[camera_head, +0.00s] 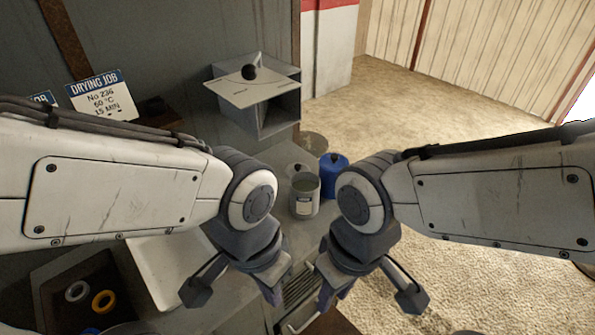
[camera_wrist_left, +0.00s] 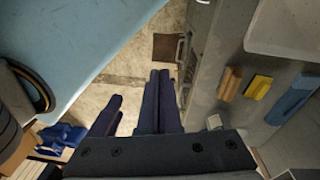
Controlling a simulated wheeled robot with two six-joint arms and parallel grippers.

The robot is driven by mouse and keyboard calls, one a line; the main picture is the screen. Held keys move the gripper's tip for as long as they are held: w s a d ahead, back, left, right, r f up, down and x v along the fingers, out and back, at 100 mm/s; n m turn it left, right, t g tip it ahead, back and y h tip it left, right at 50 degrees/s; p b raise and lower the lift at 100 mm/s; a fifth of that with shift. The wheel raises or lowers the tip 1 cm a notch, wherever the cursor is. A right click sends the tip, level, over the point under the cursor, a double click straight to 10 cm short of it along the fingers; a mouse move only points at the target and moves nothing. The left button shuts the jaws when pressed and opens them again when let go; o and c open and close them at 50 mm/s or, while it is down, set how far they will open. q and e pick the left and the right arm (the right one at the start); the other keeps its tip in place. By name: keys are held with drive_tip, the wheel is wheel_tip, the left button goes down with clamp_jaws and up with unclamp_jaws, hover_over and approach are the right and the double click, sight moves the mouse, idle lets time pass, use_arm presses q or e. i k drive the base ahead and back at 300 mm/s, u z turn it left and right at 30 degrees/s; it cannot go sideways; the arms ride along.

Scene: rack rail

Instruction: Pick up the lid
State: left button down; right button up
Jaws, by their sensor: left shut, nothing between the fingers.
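A flat pale plate with a round black knob (camera_head: 250,73) lies tilted on top of an open grey metal box (camera_head: 284,108) in the head view; it looks like the lid. My left gripper (camera_head: 274,286) points down over the bench, well in front of the box and apart from the plate. Its fingers are together and empty in the left wrist view (camera_wrist_left: 160,78). My right gripper (camera_head: 327,296) hangs just to the right of it, clear of the plate; its finger gap is unclear.
A labelled open can (camera_head: 304,197) and a blue container (camera_head: 334,163) stand beyond my grippers. A dark tray (camera_head: 52,284) with rings (camera_head: 104,301) is at lower left, beside a white surface (camera_head: 165,265). A "Drying job" sign (camera_head: 101,97) stands behind.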

sight(293, 169)
drive_tip(key=z, duration=0.5)
drive_tip(key=k, duration=0.6)
drive_tip(key=z, duration=0.7)
drive_tip(key=i, duration=1)
drive_tip(key=u, duration=0.65)
